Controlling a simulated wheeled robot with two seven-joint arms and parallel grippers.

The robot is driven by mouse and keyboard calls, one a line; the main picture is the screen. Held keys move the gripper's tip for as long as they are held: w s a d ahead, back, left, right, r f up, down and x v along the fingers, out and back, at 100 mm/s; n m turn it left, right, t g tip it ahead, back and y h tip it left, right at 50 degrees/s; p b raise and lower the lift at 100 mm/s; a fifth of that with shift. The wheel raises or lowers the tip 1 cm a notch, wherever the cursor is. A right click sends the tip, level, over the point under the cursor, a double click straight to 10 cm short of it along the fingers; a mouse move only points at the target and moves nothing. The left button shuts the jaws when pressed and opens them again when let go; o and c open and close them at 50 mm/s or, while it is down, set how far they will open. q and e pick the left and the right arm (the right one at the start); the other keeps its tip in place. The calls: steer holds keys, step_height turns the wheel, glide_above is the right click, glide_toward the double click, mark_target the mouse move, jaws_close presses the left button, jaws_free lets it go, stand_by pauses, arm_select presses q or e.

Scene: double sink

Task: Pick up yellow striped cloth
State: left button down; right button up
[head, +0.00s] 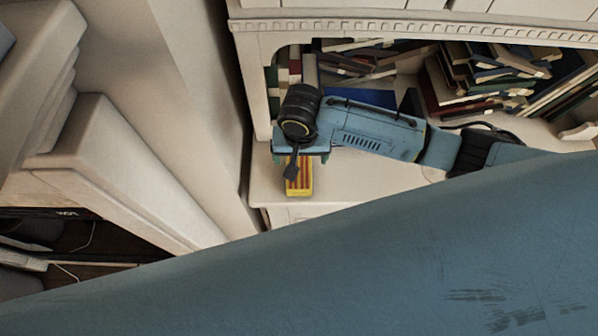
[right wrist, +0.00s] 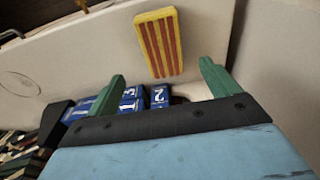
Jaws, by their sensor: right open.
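The yellow cloth with red stripes (head: 304,178) lies on the white ledge of a cabinet in the head view, partly hidden by my right gripper. It shows whole in the right wrist view (right wrist: 159,43), as a flat rectangular piece beyond the fingertips. My right gripper (head: 301,160) is over the far side of the cloth in the head view. Its two green fingers are spread apart and empty in the right wrist view (right wrist: 163,85). The cloth is not between the fingers there. My left gripper does not show.
Stacked books (head: 470,82) fill the cabinet's alcove behind my right arm. The white ledge (head: 350,178) is clear to the right of the cloth. A pale upright panel (head: 190,90) stands left.

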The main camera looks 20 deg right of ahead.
steer(key=f, duration=0.6)
steer(key=w+f+b, duration=0.1)
steer(key=f, duration=0.2)
steer(key=shift+w, duration=0.1)
steer(key=c, duration=1.1)
steer(key=shift+o, duration=0.2)
step_height(320, 180, up, 10)
steer(key=shift+p, duration=0.65)
